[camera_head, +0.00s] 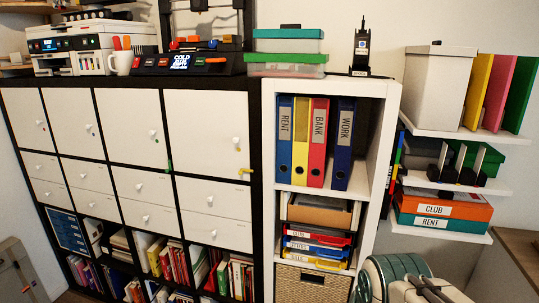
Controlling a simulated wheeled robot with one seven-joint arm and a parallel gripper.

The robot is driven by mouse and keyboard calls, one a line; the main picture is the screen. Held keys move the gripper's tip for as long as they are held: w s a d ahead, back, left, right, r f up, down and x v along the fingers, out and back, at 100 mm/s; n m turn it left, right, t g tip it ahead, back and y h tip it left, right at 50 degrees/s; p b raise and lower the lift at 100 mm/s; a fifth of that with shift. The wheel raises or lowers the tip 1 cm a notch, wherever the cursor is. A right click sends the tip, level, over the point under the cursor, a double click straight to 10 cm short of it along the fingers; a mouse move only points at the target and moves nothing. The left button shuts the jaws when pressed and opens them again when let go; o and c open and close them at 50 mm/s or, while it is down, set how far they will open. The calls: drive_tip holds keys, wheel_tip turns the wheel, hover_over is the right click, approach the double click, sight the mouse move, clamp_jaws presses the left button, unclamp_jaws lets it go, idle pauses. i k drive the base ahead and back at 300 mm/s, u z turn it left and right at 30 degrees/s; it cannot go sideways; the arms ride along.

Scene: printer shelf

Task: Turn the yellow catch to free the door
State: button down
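The yellow catch (245,170) is a small bar at the lower right corner of the rightmost upper white door (205,125) of the dark-framed cabinet. It looks roughly level and reaches the cabinet's right edge. The door is shut and has a round white knob (236,140) on its right side. My gripper is not in view. A green and white rounded part of what looks like my own arm (395,282) shows at the bottom right, well away from the catch.
A green catch (168,166) sits by the neighbouring door. White drawers (205,195) lie below. A white shelf unit (383,150) with binders stands right of the cabinet, and wall shelves (450,133) hold boxes further right. A printer (75,50) stands on top.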

sight(241, 170)
drive_tip(key=u, duration=0.15)
drive_tip(key=i, duration=0.95)
drive_tip(key=u, duration=0.85)
drive_tip(key=i, duration=0.35)
drive_tip(key=u, duration=0.2)
